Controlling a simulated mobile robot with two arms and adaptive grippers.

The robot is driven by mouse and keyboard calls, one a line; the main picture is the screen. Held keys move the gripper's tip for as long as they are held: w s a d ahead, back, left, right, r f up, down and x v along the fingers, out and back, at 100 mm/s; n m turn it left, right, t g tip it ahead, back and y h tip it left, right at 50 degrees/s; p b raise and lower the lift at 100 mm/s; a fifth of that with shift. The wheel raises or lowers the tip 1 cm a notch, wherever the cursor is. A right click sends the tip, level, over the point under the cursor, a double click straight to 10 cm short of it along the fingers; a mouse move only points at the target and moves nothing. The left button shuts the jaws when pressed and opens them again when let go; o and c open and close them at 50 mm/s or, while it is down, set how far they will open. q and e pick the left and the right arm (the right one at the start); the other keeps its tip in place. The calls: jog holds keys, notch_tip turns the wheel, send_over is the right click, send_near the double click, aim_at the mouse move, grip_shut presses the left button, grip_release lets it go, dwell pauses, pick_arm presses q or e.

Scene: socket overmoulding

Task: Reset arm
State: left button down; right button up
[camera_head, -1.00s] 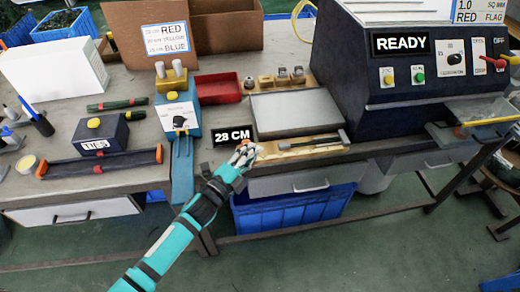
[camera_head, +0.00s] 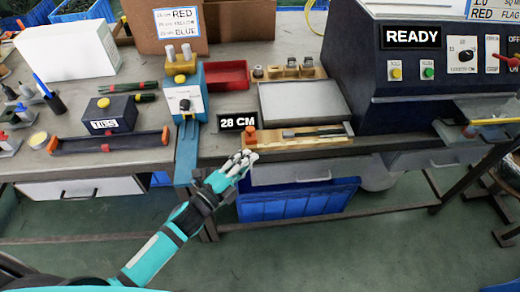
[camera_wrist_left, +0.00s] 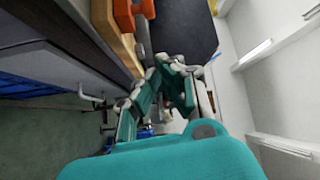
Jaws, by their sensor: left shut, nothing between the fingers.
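My left arm comes in from the lower left in the head view. Its gripper (camera_head: 241,163) is at the front edge of the workbench, just below the wooden fixture (camera_head: 300,139) and the black 28 CM display (camera_head: 237,122). The gripper is shut and empty. The left wrist view shows its fingers (camera_wrist_left: 165,85) beside the bench edge, with an orange part (camera_wrist_left: 130,12) of the fixture above them. My right gripper is in neither view.
The READY machine (camera_head: 430,70) stands at the right of the bench. A blue-and-yellow device (camera_head: 183,102), a red tray (camera_head: 226,74) and a TIES box (camera_head: 110,115) stand further left. A blue crate (camera_head: 297,203) is under the bench. The floor in front is clear.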

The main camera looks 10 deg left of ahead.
pick_arm(q)
jog(key=s+a+f+n+g+y, duration=0.5)
jog(key=s+a+n+y, duration=0.25)
jog(key=n, duration=0.55)
jog(key=s+f+n+g+y, duration=0.15)
jog(key=s+n+g, duration=0.6)
jog(key=s, duration=0.95)
notch_tip(320, 180, down, 27)
jog(key=s+m+g, duration=0.1)
jog(key=s+g, duration=0.1)
jog(key=s+a+f+p, duration=0.1)
jog(key=s+a+f, duration=0.1)
jog(key=s+f, duration=1.2)
jog(key=shift+s+a+f+g, duration=0.2)
jog(key=shift+s+g, duration=0.25)
jog(key=shift+s, duration=0.4)
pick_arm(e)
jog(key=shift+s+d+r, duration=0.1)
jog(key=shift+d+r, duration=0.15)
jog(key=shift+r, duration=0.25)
